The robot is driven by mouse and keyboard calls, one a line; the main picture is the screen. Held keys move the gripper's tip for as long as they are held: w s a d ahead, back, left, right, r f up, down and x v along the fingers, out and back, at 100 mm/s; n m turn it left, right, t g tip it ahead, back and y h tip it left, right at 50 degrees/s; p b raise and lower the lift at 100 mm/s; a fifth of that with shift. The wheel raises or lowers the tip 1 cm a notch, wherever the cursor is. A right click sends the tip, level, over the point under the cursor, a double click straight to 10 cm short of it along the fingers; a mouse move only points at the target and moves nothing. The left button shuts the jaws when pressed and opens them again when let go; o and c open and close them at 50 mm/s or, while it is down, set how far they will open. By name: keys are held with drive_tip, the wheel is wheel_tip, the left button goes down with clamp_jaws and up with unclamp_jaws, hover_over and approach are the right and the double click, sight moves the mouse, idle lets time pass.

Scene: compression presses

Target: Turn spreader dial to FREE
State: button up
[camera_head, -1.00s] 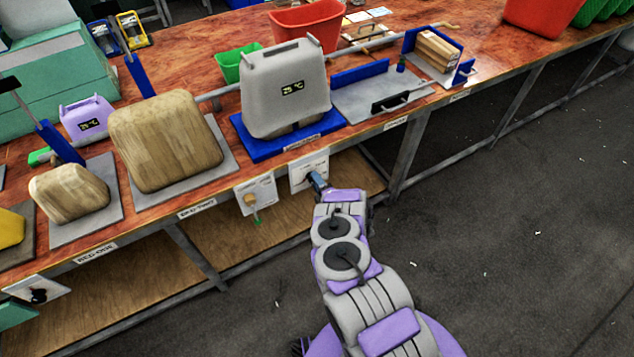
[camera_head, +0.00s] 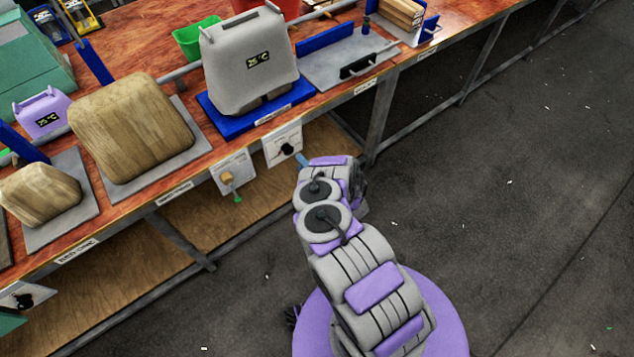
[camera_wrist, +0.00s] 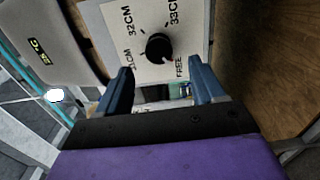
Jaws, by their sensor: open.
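The spreader dial is a round black knob (camera_wrist: 158,47) on a white panel (camera_wrist: 118,12) marked 31CM, 32CM, 33CM and FREE. The FREE label (camera_wrist: 179,66) is below and right of the knob in the wrist view. A small pale mark seems to sit on the knob's lower right side, toward FREE, but I cannot read it surely. The knob (camera_head: 287,150) also shows under the table edge in the head view. My gripper (camera_wrist: 161,82) is open and empty, its blue fingers apart, short of the knob and not touching it. In the head view my gripper (camera_head: 303,160) is partly hidden by my arm.
A second white panel (camera_head: 231,172) with a tan knob and green piece is to the left. Above stands a grey press block (camera_head: 250,70) on a blue plate (camera_head: 215,118). A table leg (camera_head: 381,115) is right of the dial. Open floor lies to the right.

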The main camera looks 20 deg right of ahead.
drive_tip(key=v, duration=1)
drive_tip(key=shift+s+b, duration=0.2)
drive_tip(key=shift+b, duration=0.2)
